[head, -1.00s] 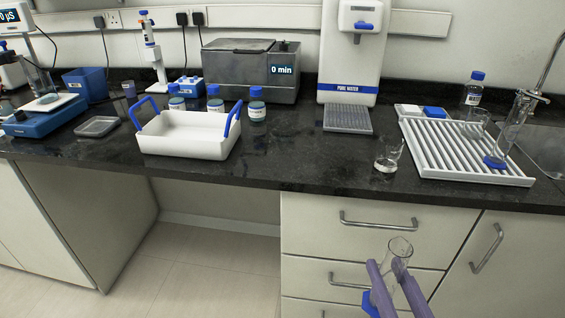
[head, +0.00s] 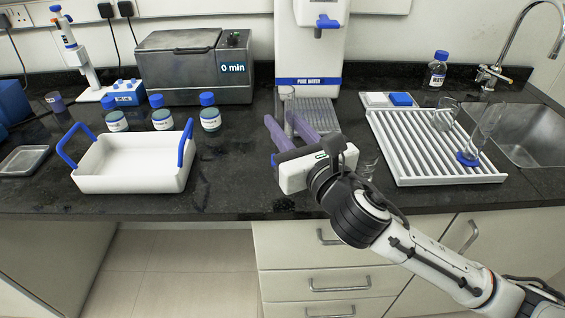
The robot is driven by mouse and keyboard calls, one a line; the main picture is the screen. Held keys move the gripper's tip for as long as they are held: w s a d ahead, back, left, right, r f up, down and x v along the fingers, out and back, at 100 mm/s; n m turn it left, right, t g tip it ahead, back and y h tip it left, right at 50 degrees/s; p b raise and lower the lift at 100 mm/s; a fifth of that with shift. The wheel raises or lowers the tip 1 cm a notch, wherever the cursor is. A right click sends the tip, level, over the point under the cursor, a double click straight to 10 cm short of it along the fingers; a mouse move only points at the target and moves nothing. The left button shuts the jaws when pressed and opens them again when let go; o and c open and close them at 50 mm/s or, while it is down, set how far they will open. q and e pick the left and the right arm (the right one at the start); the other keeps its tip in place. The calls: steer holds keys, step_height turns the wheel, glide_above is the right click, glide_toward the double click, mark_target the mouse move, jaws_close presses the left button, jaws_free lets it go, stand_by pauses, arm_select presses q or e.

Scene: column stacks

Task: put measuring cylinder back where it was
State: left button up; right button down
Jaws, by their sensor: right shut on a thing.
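My right gripper (head: 289,125), with purple fingers, is shut on a clear measuring cylinder (head: 287,103). The cylinder looks roughly upright, in front of the water dispenser at the left edge of its drip tray. Its lower part is mostly hidden by the fingers and gripper body; a bit of blue shows low at the left, perhaps its base. I cannot tell whether it touches the counter. A second clear cylinder (head: 486,128) with a blue base stands on the white ribbed drying rack (head: 402,165) at the right. My left gripper is out of view.
The water dispenser (head: 312,55) stands behind, with its drip tray (head: 322,113). A beaker (head: 445,117) is on the rack; another glass (head: 368,163) is partly behind my arm. A white tray with blue handles (head: 130,178) and several blue-capped bottles (head: 210,115) stand left. Dark counter between is clear.

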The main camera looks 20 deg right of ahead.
step_height(320, 180, down, 4)
steer(key=shift+r+b, duration=0.15)
steer(key=shift+b, duration=0.15)
step_height(320, 180, down, 3)
steer(key=shift+f+b, duration=0.1)
steer(key=shift+b, duration=0.35)
steer(key=shift+f, duration=0.2)
steer(key=shift+f, duration=0.15)
steer(key=c, duration=1.4)
jaws_free()
